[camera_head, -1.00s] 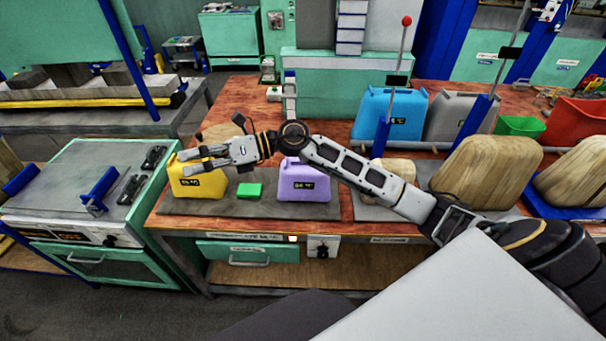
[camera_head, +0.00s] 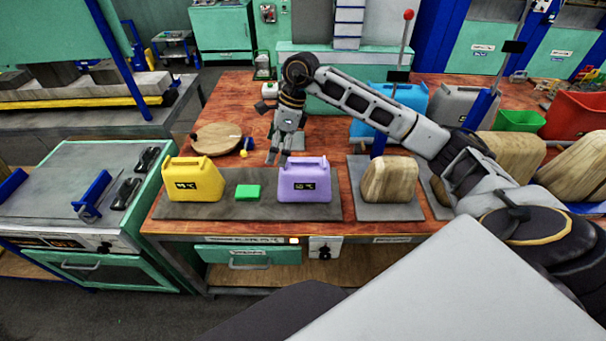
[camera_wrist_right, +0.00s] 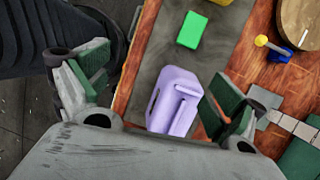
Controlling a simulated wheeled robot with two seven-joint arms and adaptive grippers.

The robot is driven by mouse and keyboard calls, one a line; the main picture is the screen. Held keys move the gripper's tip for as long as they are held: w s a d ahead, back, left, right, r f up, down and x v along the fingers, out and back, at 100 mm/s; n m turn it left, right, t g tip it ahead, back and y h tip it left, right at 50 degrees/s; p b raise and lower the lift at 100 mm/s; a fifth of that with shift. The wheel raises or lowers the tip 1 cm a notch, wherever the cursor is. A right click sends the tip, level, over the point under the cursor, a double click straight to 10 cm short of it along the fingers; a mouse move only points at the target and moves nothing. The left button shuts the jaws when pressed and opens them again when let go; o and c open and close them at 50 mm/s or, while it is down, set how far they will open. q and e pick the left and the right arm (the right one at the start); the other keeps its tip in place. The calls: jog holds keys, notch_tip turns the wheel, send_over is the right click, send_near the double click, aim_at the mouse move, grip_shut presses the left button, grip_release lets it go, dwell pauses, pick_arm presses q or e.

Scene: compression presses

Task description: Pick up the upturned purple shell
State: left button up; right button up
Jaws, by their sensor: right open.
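The purple shell (camera_head: 304,180) is a jug-like container with a handle on top, standing on the dark mat (camera_head: 225,210) at the front of the bench. My right gripper (camera_head: 278,158) is open and empty, pointing down just behind and to the left of the purple shell's top. In the right wrist view the purple shell (camera_wrist_right: 175,102) shows from above between the two open fingers, with a gap to each. My left gripper is not in view.
A green block (camera_head: 248,191) and a yellow shell (camera_head: 193,180) stand left of the purple one. A wooden piece (camera_head: 390,180) stands on a grey plate to its right. A round wooden board (camera_head: 216,140) lies behind. A lever with a red knob (camera_head: 408,14) rises behind the wooden piece.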

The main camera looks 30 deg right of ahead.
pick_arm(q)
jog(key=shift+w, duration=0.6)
pick_arm(e)
jog(key=d+r+h, duration=0.2)
jog(key=d+h, duration=0.2)
jog(key=d, duration=0.7)
jog(key=shift+w+r+m+g, duration=0.3)
jog(key=shift+w+r+m, duration=0.05)
jog(key=shift+w+m, duration=0.05)
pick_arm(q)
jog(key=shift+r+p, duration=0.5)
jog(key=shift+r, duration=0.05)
pick_arm(e)
send_over(306, 161)
jog(key=shift+d+f, duration=0.15)
jog(key=shift+f, duration=2)
jog(key=shift+d+f, duration=0.1)
jog(key=shift+f, duration=2.05)
jog(key=shift+s+f, duration=0.1)
jog(key=shift+f, duration=0.05)
jog(key=shift+a+f+p, duration=0.15)
jog(key=shift+f+p, duration=0.2)
jog(key=shift+f, duration=0.6)
jog(key=shift+a+f+p, duration=0.1)
jog(key=shift+f+p, duration=0.25)
jog(key=shift+f, duration=0.55)
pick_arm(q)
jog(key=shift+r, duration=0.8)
pick_arm(e)
jog(key=shift+f, duration=0.65)
